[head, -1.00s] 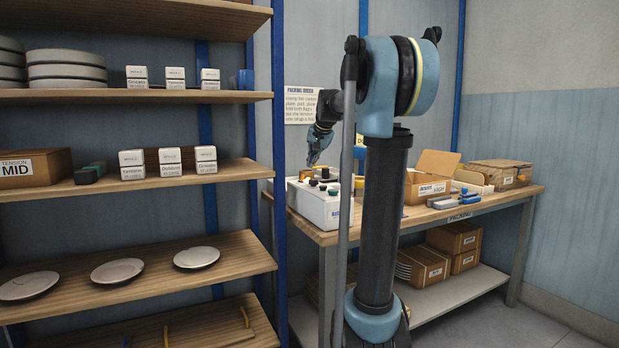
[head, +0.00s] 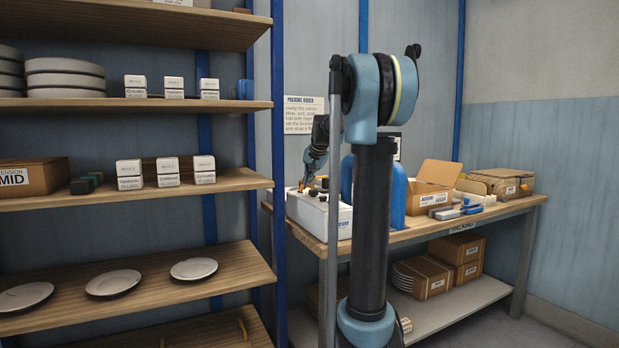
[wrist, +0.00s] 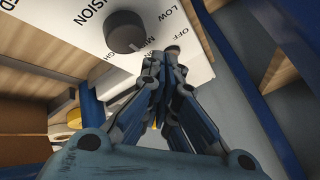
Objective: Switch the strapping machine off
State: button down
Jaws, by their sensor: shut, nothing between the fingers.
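The strapping machine (head: 318,215) is a white box with dark knobs on top, at the left end of the packing bench. In the wrist view its white panel (wrist: 84,22) shows the words TENSION, LOW and OFF. A large black dial (wrist: 125,32) sits under the word TENSION. A smaller dark knob (wrist: 172,49) is near the word OFF, just beyond my fingertips. My gripper (wrist: 163,64) is shut and empty, with its tips close to this knob; I cannot tell whether they touch. In the head view my gripper (head: 303,186) is low over the machine's left end.
The bench (head: 410,229) also bears an open carton (head: 432,190), a blue arched part (head: 394,190) and small grey and blue pieces. A shelf rack (head: 200,187) with plates and small boxes stands at the left. A sign hangs on the wall behind.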

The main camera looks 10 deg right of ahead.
aim_at(301, 189)
jog(key=shift+x, duration=2.3)
